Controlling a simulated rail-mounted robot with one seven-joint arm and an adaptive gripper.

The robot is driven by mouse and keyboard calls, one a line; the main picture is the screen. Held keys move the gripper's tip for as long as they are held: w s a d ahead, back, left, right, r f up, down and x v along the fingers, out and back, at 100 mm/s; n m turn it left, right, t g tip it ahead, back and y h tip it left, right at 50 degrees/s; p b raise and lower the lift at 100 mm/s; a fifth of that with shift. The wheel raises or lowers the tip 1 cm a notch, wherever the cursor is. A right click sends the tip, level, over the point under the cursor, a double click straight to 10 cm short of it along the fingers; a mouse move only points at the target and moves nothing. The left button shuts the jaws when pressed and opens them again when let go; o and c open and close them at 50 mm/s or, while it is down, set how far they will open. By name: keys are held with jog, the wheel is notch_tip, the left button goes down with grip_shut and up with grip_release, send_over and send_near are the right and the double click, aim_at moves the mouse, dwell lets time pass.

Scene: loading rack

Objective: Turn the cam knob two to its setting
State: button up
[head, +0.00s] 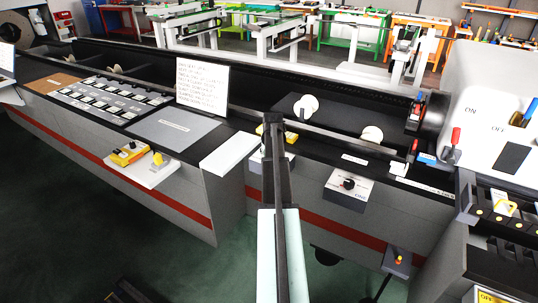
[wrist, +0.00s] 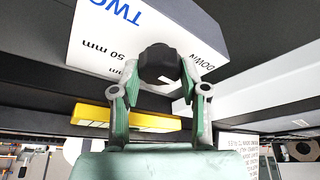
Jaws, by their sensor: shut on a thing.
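The cam knob two is a dark round knob (wrist: 160,63) on the face of a white box (wrist: 110,40). The box carries a blue "TWO" and the marks "50 mm" and "DOWN". My gripper (wrist: 161,76) has its two green-and-grey fingers on either side of the knob, closed on it. In the head view my arm covers the gripper and the knob. Only a pale edge of a box shows beside the arm there. The knob's pointer mark is not visible, so its setting cannot be read.
A similar white box with a dark knob (head: 349,184) is to the right on the machine front. A yellow bar (wrist: 130,120) lies close to my fingers in the wrist view. A lever with a red handle (head: 413,150) and a white sign (head: 203,84) stand on the machine.

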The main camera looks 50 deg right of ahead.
jog(key=shift+s+f+n, duration=0.1)
jog(key=shift+n, duration=0.5)
jog(key=shift+y, duration=0.3)
jog(key=o, duration=1.1)
jog(key=shift+o, duration=0.2)
jog(key=v, duration=1.2)
